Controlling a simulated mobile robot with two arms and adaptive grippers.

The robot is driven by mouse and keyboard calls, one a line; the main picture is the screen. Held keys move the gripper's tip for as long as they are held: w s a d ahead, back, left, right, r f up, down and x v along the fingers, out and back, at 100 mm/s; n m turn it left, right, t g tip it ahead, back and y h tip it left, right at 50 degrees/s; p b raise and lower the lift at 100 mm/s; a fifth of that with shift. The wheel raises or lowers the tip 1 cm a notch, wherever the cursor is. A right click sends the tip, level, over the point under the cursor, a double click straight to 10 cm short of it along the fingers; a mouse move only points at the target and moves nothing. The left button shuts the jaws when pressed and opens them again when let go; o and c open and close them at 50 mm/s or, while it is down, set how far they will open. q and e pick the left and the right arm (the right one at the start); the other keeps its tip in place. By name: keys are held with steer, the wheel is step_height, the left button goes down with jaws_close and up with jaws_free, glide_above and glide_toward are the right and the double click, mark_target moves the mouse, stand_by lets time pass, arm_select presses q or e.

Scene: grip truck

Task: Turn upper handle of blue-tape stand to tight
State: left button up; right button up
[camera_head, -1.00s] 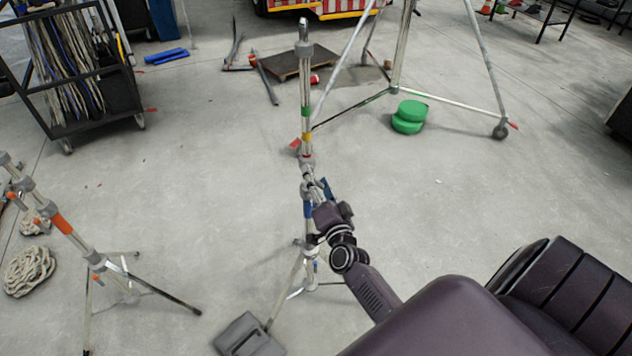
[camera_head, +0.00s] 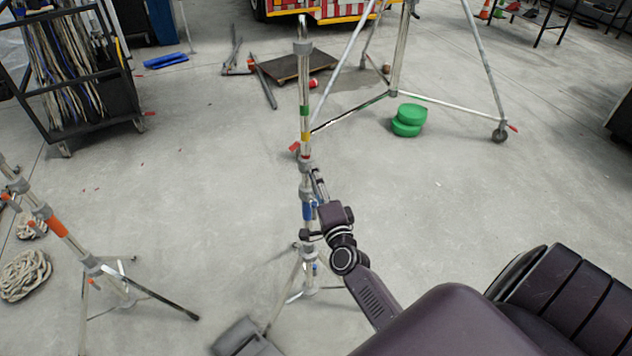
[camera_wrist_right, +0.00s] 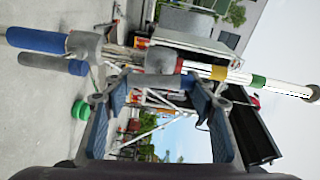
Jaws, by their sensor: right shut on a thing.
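The blue-tape stand (camera_head: 306,120) is an upright silver pole on tripod legs, with green and yellow bands and a blue band (camera_head: 308,211) lower down. In the right wrist view its pole crosses the top, with a grey collar (camera_wrist_right: 161,61) and the blue band (camera_wrist_right: 38,40). My right gripper (camera_head: 317,180) reaches the pole from the right, just above the blue band. My left gripper is not in view.
An orange-taped stand (camera_head: 62,228) stands at left, with coiled rope (camera_head: 25,274) beside it. A cable cart (camera_head: 75,75) is at upper left. A large tripod (camera_head: 397,60) and green round objects (camera_head: 408,119) are behind.

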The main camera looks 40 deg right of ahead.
steer(key=o, duration=1.2)
steer(key=v, duration=1.2)
